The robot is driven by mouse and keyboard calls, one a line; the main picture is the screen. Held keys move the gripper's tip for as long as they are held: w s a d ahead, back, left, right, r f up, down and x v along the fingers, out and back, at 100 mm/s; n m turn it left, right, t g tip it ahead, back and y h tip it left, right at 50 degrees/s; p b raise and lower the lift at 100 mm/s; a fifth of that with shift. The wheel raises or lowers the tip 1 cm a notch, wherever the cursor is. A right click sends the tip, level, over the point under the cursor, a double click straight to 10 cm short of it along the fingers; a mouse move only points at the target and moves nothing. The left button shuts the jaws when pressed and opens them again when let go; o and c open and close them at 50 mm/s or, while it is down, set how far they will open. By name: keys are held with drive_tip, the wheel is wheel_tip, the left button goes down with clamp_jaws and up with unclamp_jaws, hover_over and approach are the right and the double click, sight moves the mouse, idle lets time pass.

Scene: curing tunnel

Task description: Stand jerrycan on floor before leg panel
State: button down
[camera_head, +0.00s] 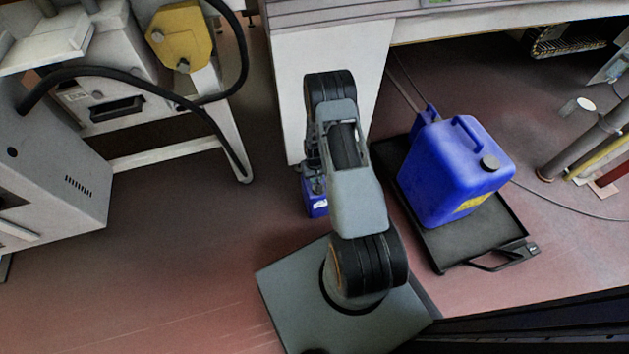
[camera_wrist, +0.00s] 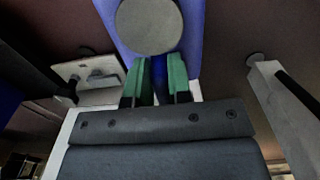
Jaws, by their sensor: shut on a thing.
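A small blue jerrycan (camera_head: 317,209) with a white label is low down beside the foot of the white leg panel (camera_head: 291,110), mostly hidden by my arm in the head view. My gripper (camera_wrist: 160,80), with green pads, is shut on a narrow blue part of this jerrycan. The wrist view shows its blue body (camera_wrist: 190,15) and round grey cap (camera_wrist: 149,25) close beyond the fingertips. My gripper is largely hidden behind my arm in the head view. I cannot tell whether the jerrycan's base touches the floor.
A large blue can (camera_head: 440,170) with a dark cap stands on a black tray (camera_head: 455,247) to the right. A grey machine (camera_head: 60,165) and white frame (camera_head: 165,155) stand left. Pipes (camera_head: 580,150) are far right. The reddish floor (camera_head: 190,240) left of my arm is clear.

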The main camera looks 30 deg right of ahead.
wheel_tip(320, 180, down, 2)
drive_tip(key=shift+b, duration=0.4)
drive_tip(key=shift+r, duration=0.1)
drive_tip(key=c, duration=1.5)
unclamp_jaws()
drive_tip(key=shift+s+f, duration=0.1)
drive_tip(key=shift+f, duration=0.1)
drive_tip(key=o, duration=0.4)
drive_tip(key=shift+o, duration=0.2)
drive_tip(key=shift+r, duration=0.1)
